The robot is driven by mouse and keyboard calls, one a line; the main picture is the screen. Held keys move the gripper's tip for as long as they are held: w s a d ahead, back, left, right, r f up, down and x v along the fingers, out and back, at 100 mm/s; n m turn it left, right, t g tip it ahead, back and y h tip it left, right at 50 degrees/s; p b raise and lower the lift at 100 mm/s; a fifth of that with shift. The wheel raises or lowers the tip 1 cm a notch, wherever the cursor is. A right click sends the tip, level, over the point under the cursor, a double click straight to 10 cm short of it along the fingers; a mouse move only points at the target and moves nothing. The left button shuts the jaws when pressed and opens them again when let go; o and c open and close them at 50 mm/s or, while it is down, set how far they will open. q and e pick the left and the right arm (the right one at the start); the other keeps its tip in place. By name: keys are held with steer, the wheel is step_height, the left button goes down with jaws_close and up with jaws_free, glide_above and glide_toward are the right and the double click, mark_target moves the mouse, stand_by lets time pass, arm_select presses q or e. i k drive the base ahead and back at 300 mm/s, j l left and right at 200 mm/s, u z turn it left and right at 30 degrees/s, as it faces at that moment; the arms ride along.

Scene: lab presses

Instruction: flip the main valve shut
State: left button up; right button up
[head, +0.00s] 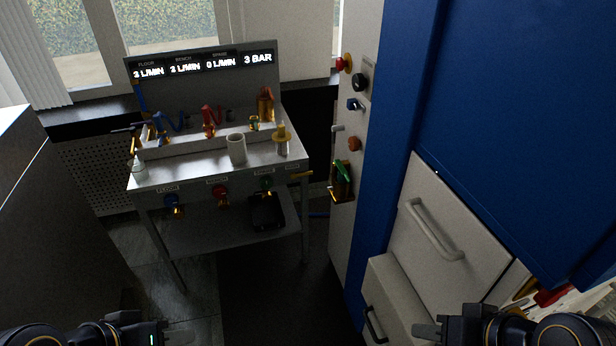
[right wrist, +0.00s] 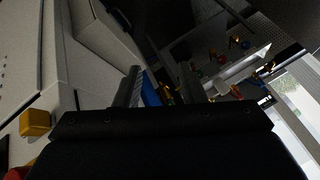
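A small steel bench (head: 190,172) stands ahead at left, its display panel (head: 205,68) reading 3, 3 and 0 L/MIN and 3 BAR. I cannot tell which one is the main valve. My left gripper (head: 88,331) is at the bottom left, far from the bench; its opening is unclear. My right gripper (right wrist: 162,88) has its fingers apart, empty; in the head view it is at the bottom right.
A beaker (head: 138,169), a white cup (head: 237,149) and a yellow-topped fitting (head: 282,139) are on the bench. A black tray (head: 267,211) is on its lower shelf. A pale panel with knobs (head: 360,82) and a blue cabinet (head: 500,120) with drawers (head: 432,230) stand right. Dark floor (head: 270,290) lies clear between.

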mark_target(293, 175)
steer(key=i+j+z, duration=0.15)
steer(key=i+j, duration=0.2)
steer(key=i+j+z, duration=0.15)
steer(key=i+j, duration=0.25)
steer(key=i+j+z, duration=0.15)
steer(key=i+j, duration=0.25)
steer(key=i+j+z, duration=0.15)
steer(key=i+j, duration=0.15)
steer(key=j, duration=0.2)
steer(key=i+j+z, duration=0.15)
steer(key=i+j, duration=0.15)
steer(key=j, duration=0.2)
